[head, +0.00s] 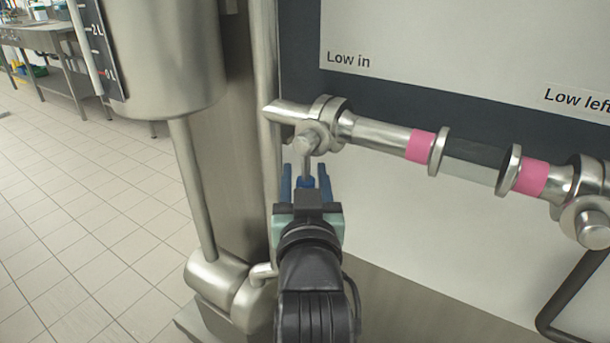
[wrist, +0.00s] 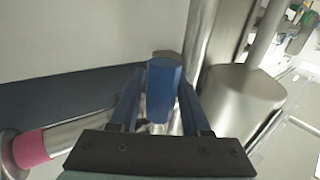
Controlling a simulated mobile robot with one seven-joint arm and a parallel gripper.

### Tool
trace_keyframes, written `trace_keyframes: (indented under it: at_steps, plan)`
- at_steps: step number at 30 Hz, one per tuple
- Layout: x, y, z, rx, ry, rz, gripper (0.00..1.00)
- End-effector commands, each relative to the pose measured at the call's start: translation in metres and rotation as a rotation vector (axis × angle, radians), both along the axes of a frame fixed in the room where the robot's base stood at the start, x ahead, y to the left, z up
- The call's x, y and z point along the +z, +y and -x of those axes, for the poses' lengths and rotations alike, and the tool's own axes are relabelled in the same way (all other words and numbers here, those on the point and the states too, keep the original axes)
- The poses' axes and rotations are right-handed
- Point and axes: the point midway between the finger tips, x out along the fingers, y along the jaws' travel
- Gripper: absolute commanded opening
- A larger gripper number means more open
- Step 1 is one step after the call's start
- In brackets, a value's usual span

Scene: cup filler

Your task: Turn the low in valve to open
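The low in valve (head: 306,140) sits on the metal pipe below the printed "Low in" label. Its thin lever hangs down from the valve and ends in a blue grip (head: 305,183). My gripper (head: 306,178) is under the valve with its blue fingers pointing up, one on each side of the grip. A gap shows between each finger and the grip in the head view, so the fingers look open around it. The blue grip also shows between the fingers in the wrist view (wrist: 163,90). My gripper's body hides part of the lever's lower end.
The low left valve (head: 592,222) is at the right, with a dark bent handle (head: 570,295) hanging from it. A pipe with pink bands (head: 421,146) joins the valves. A steel tank (head: 165,60) and upright pipes stand close on the left; tiled floor lies beyond.

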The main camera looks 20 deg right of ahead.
Motion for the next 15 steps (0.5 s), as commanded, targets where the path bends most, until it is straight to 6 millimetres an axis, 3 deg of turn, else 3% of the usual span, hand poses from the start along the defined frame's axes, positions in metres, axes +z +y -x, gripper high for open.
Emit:
trace_keyframes:
  at_steps: [1, 7, 15]
  plan:
    - [0.0000, 0.0001, 0.0001, 0.000, 0.000, 0.000, 0.36]
    - [-0.0001, 0.0002, 0.0002, 0.000, 0.000, 0.000, 0.00]
    - [-0.0003, 0.0003, 0.0002, 0.000, 0.000, 0.000, 0.00]
